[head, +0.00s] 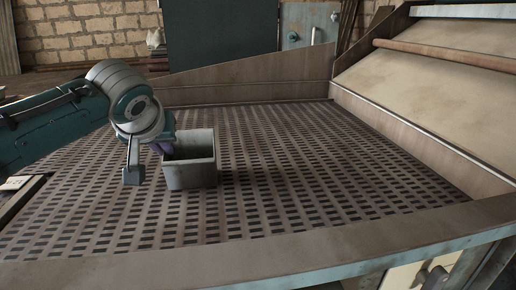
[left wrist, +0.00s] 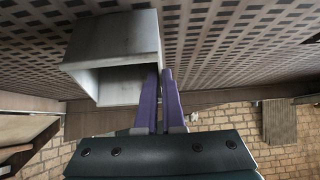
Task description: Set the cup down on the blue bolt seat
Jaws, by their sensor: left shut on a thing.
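A grey, square, open-topped box (head: 190,176) is the only cup-like thing I see. It is upright at the left-middle of the slotted platform; I cannot tell whether its base touches the surface. My left gripper (head: 164,148) is at the box's left side, its purple fingers partly hidden behind the rim. In the left wrist view the fingers (left wrist: 160,72) are on either side of one wall of the box (left wrist: 115,42), closed on it at the rim. I cannot make out a blue bolt seat in either view. My right gripper is not in view.
The slotted platform (head: 300,170) is clear to the right of the box. A raised brown rim (head: 300,250) runs along its front, and a low wall (head: 250,75) along its back. A sloped beige panel (head: 440,90) rises at the right. A brick wall (head: 90,38) stands behind.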

